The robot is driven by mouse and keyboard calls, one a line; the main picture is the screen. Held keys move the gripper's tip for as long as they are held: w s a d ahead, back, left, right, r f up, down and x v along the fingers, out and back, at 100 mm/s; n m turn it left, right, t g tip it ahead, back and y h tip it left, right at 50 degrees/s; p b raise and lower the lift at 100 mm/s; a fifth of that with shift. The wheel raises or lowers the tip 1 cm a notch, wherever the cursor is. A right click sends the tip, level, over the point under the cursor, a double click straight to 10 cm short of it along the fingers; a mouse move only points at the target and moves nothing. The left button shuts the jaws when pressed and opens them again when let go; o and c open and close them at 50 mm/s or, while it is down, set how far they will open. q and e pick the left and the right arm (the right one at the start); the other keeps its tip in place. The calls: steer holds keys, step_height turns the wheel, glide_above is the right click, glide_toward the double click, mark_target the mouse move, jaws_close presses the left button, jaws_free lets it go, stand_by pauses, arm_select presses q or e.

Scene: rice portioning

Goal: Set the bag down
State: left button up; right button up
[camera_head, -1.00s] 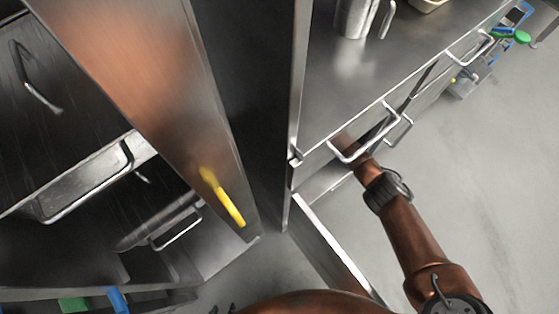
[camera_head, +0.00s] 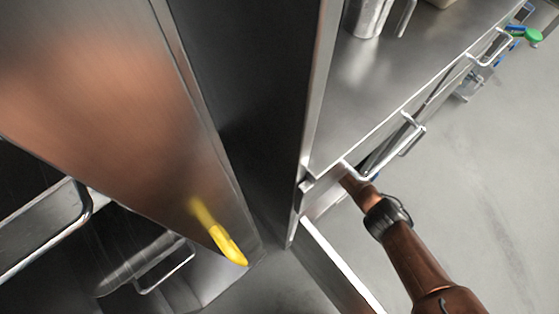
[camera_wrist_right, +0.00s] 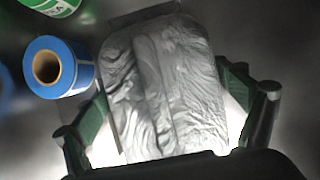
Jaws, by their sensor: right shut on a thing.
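The bag (camera_wrist_right: 175,95) shows in the right wrist view as a pale, wrinkled, silvery grey packet. It fills the space between the two green fingers of my right gripper (camera_wrist_right: 163,82), which is shut on it. In the head view my right arm comes in from the bottom right and reaches to the counter front, where its end is hidden. The bag is not visible in the head view. What lies under the bag is too dark to tell. My left gripper is not in view.
In the wrist view a blue roll (camera_wrist_right: 82,68) and a green-and-white item (camera_wrist_right: 50,5) sit beside the bag. In the head view a steel counter (camera_head: 385,75) with handles carries a metal jug (camera_head: 368,15). A tall steel panel (camera_head: 110,90) with a yellow piece (camera_head: 228,246) stands left.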

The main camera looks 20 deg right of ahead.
steer(key=shift+w+a+f, duration=0.1)
steer(key=shift+f, duration=0.1)
steer(key=shift+r, duration=0.15)
steer(key=o, duration=1.7)
steer(key=shift+f, duration=0.2)
steer(key=shift+o, duration=0.2)
steer(key=shift+r, duration=0.1)
